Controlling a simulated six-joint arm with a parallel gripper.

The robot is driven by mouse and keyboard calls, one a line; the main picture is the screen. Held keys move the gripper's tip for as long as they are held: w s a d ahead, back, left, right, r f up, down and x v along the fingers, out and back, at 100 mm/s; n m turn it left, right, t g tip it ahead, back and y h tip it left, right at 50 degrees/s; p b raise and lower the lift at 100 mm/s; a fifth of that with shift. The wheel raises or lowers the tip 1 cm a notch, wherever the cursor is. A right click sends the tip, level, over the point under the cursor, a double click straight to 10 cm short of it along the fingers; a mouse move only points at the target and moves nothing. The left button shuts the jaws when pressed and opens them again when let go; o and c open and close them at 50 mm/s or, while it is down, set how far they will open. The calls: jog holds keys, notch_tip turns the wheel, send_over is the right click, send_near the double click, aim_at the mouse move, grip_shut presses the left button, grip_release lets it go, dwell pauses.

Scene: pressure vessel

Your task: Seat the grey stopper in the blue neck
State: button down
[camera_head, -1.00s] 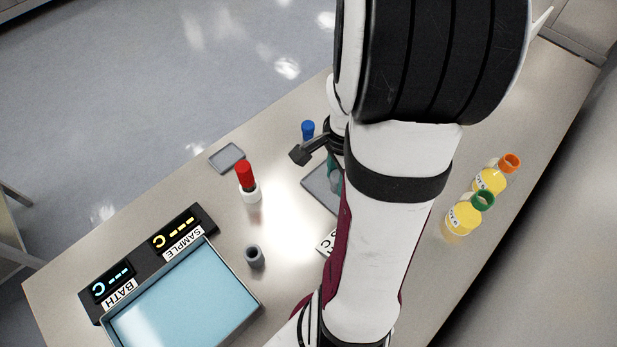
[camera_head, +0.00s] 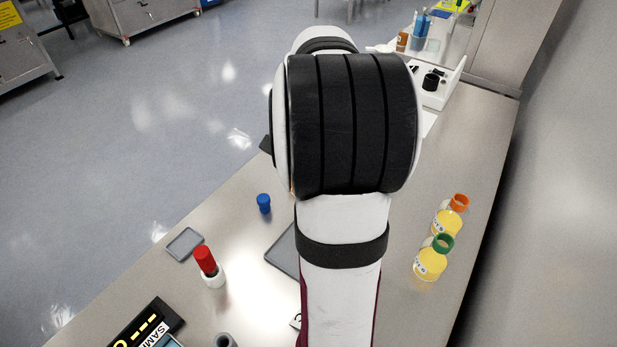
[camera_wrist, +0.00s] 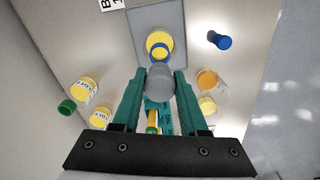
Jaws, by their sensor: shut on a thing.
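In the wrist view my gripper (camera_wrist: 160,88) has its teal fingers closed on the sides of the grey stopper (camera_wrist: 160,80). The blue neck (camera_wrist: 161,53) shows just beyond the stopper, on a vessel with yellow inside (camera_wrist: 158,37). The stopper overlaps the near edge of the neck in the picture; I cannot tell its height above it or whether they touch. The vessel stands on a grey mat (camera_wrist: 176,14). In the head view my arm hides the gripper, stopper and vessel; part of the mat (camera_head: 280,253) shows left of the arm.
A blue-capped piece (camera_head: 264,203) stands left of my arm, also in the wrist view (camera_wrist: 219,40). A red-topped piece (camera_head: 206,262) sits in a white holder. A small grey tray (camera_head: 185,244) lies near the left edge.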

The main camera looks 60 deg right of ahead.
jog(key=shift+f, duration=2.55)
jog(key=shift+f, duration=1.45)
jog(key=shift+c, duration=1.8)
grip_release()
notch_tip(320, 180, up, 16)
jog(key=shift+f, duration=0.1)
